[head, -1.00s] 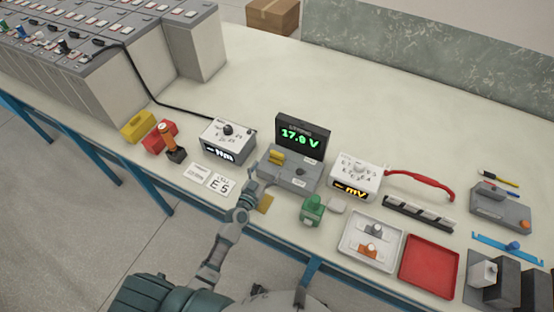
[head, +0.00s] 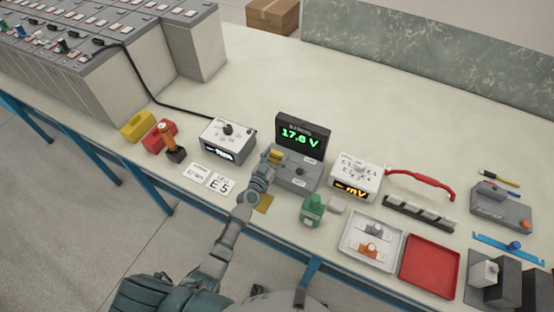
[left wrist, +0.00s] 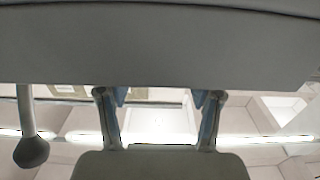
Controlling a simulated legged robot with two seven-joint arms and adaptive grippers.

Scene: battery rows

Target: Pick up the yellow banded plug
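My left gripper (head: 268,157) is at the front left of the grey tester (head: 297,178) with a green readout. Its tip overlaps a small yellow piece (head: 277,155) on the tester's top; I cannot tell if they touch. This piece may be the yellow banded plug, but no band can be made out. In the left wrist view the two fingers (left wrist: 160,117) are spread apart with nothing between them. That view shows pale, bright surfaces and no yellow plug.
A dial box (head: 227,140) stands left of the tester and an mV box (head: 354,180) right.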

